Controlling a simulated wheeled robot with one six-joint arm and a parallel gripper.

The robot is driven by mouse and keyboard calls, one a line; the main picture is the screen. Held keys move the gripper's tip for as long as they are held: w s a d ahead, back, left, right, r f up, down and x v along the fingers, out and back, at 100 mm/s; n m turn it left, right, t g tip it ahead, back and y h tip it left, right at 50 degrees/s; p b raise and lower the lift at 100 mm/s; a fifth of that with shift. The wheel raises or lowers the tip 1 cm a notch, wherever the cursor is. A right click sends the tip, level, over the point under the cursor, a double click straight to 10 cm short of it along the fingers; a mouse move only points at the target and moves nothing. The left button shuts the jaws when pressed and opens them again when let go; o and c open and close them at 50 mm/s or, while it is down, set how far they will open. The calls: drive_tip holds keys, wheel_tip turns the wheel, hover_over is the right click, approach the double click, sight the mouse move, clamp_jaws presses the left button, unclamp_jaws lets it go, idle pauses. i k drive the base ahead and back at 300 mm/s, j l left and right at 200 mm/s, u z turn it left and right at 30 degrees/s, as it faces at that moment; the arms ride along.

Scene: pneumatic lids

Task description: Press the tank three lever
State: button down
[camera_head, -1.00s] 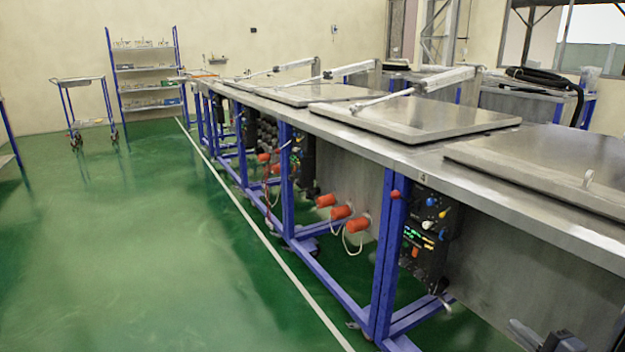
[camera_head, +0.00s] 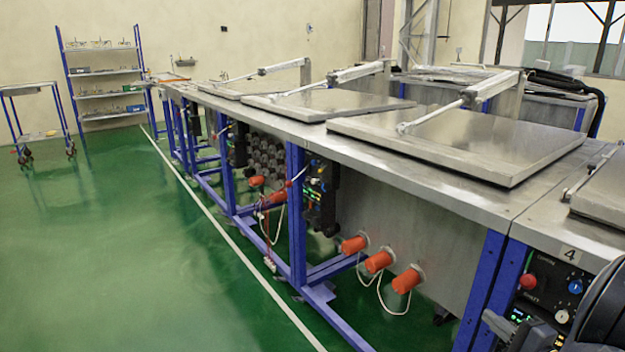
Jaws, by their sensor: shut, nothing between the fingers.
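The plate marked 4 (camera_head: 570,254) is on the bench edge at the right. One bay farther along, a small plate (camera_head: 308,143), too small to read, sits above a control panel (camera_head: 318,185) with small knobs and lights. I take this as the tank three panel. A red knob (camera_head: 289,183) with a pale bar sits at its left side. Which small part is the lever I cannot tell.
A closed flat lid (camera_head: 455,140) with a raised arm lies on the bench top. Three orange-capped fittings (camera_head: 378,262) stick out below the bench. Blue legs (camera_head: 297,215) stand along the front. The green floor (camera_head: 130,260) at left is open, with a cart (camera_head: 35,88) farther back.

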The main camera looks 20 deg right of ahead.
sight(288, 184)
drive_tip(key=i+j, duration=0.2)
drive_tip(key=i, duration=0.25)
drive_tip(key=i+j, duration=0.25)
drive_tip(key=i, duration=0.2)
drive_tip(key=i+j, duration=0.2)
drive_tip(key=i, duration=0.2)
drive_tip(key=i+j, duration=0.2)
drive_tip(key=i, duration=0.25)
drive_tip(key=i+j, duration=0.2)
drive_tip(key=i, duration=0.25)
drive_tip(key=z, duration=0.05)
